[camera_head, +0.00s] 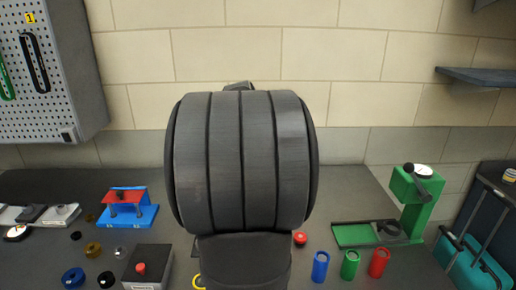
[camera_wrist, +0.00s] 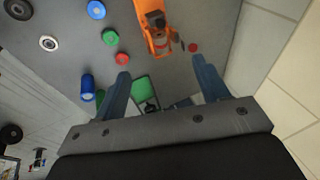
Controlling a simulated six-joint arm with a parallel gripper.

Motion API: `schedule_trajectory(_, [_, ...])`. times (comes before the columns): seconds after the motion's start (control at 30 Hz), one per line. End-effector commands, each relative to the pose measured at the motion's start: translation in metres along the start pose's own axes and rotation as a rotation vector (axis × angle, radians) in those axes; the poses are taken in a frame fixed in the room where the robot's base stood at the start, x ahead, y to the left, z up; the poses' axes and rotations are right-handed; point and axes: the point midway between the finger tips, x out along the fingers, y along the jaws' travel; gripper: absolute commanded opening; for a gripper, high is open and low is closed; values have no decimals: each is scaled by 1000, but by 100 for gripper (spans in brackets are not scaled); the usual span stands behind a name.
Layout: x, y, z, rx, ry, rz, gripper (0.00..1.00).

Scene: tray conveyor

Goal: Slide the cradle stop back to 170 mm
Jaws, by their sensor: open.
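I cannot tell for sure which part is the cradle stop, and no 170 mm mark is readable. A green stand (camera_head: 412,205) with a white dial and a dark piece (camera_head: 388,230) on its flat base is at the right in the head view. My gripper (camera_wrist: 160,67) shows in the wrist view with its two blue fingers wide apart and nothing between their tips. Beyond the tips is an orange device (camera_wrist: 154,27). A green part (camera_wrist: 142,90) shows between the fingers, partly hidden. In the head view my arm hides the middle of the bench and my gripper.
A blue fixture with a red top (camera_head: 127,208), a grey box with a red button (camera_head: 146,266) and several rings stand at the left. Blue (camera_head: 320,266), green (camera_head: 350,265) and red (camera_head: 379,263) cylinders stand front right. A teal case (camera_head: 474,262) is at far right.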

Motion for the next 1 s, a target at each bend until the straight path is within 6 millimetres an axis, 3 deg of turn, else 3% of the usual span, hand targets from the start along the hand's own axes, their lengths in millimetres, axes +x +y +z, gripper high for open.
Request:
schedule_trajectory(0.03, [5, -1, 2, -62, 5, 7, 57])
schedule_trajectory(0.1, [12, -4, 3, -185, 15, 20, 44])
schedule_trajectory(0.3, [33, -11, 8, -551, 36, 59, 44])
schedule_trajectory(0.43, [41, -14, 10, -705, 43, 77, 44])
schedule_trajectory(0.67, [56, -13, 10, -771, 43, 88, 44])
schedule_trajectory(1.0, [125, -9, 5, -768, 43, 89, 44])
